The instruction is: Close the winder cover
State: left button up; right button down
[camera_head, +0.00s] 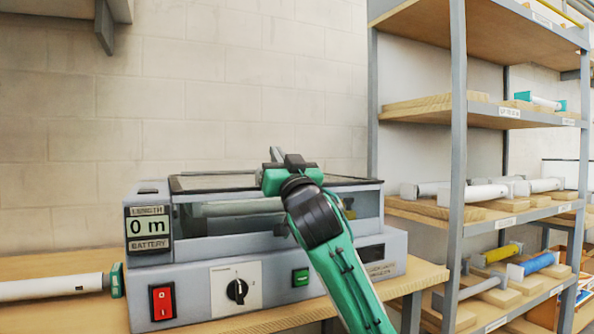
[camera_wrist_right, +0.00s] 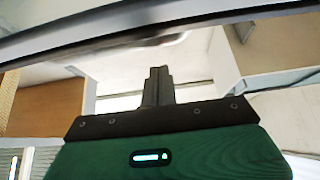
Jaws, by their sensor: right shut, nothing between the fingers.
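The laminator (camera_head: 225,285) stands on a wooden table, with a grey body and a "0 m" display. Its winder cover (camera_head: 215,183), a clear panel with a dark frame, lies roughly flat across the top; I cannot tell if it is fully seated. My right gripper (camera_head: 276,154) is at the cover's middle, its forearm crossing the machine's front and hiding part of it. In the right wrist view its fingers (camera_wrist_right: 157,78) are shut with nothing between them, below a dark bar crossing the picture. I cannot tell if they touch the cover. My left gripper is not in view.
A white roll with a green end (camera_head: 60,287) lies on the table at the left. A red switch (camera_head: 162,301) and a black knob (camera_head: 237,290) are on the machine's front. A shelf rack (camera_head: 458,150) with several rolls stands close at the right. A plain wall is behind.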

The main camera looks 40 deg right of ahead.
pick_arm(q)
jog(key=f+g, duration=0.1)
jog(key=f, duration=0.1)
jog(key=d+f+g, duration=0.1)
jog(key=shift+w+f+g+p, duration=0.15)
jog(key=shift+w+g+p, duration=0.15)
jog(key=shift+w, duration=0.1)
pick_arm(e)
jog(key=r+v, duration=0.1)
jog(key=v, duration=0.8)
jog(key=shift+s+a+f, duration=0.15)
jog(key=shift+s, duration=0.55)
jog(key=shift+a, duration=0.1)
